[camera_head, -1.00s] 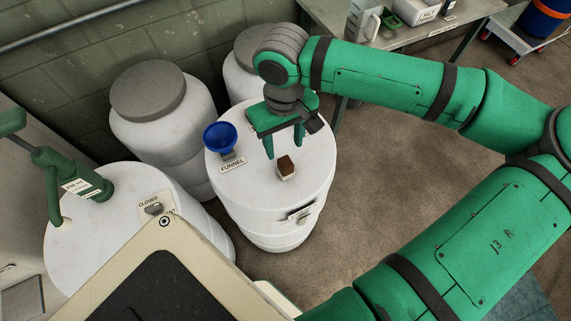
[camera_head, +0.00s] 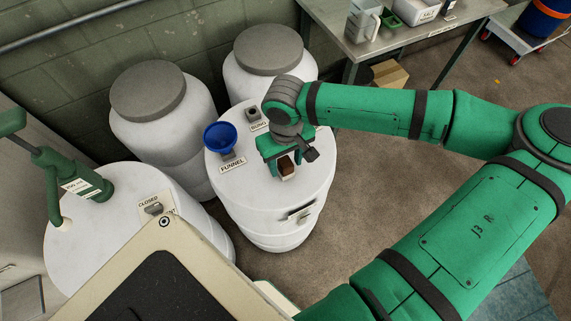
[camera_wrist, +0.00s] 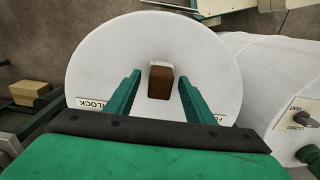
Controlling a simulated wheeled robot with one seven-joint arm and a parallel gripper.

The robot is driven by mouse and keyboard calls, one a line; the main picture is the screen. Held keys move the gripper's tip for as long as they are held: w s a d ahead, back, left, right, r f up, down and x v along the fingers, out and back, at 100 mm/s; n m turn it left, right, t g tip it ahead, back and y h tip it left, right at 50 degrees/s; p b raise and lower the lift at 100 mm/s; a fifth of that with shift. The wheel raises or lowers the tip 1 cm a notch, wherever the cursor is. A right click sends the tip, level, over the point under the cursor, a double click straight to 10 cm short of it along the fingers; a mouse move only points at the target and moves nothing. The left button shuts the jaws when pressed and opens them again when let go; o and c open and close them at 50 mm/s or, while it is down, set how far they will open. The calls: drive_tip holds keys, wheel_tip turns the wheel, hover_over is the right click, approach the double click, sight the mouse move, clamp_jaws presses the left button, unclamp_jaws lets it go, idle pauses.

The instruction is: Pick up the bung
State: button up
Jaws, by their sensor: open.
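The bung appears to be the small brown and white block (camera_head: 287,169) on top of the white drum (camera_head: 235,190). The wrist view shows the block (camera_wrist: 160,84) brown, with a white edge on its far side. My gripper (camera_head: 284,173) is open just above the drum top, with a finger on either side of the block. In the wrist view, the block lies between the fingers (camera_wrist: 159,77), with a gap on each side. I cannot tell how far down the fingertips reach along it.
A blue funnel (camera_head: 220,136) stands left of the block. A small grey holder (camera_head: 252,114) sits behind it by a label that seems to read BUNG. Other white drums (camera_head: 160,120) stand behind and left. A bench (camera_head: 430,38) is at the back right.

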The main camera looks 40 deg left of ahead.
drive_tip(key=shift+c, duration=0.2)
drive_tip(key=c, duration=1.1)
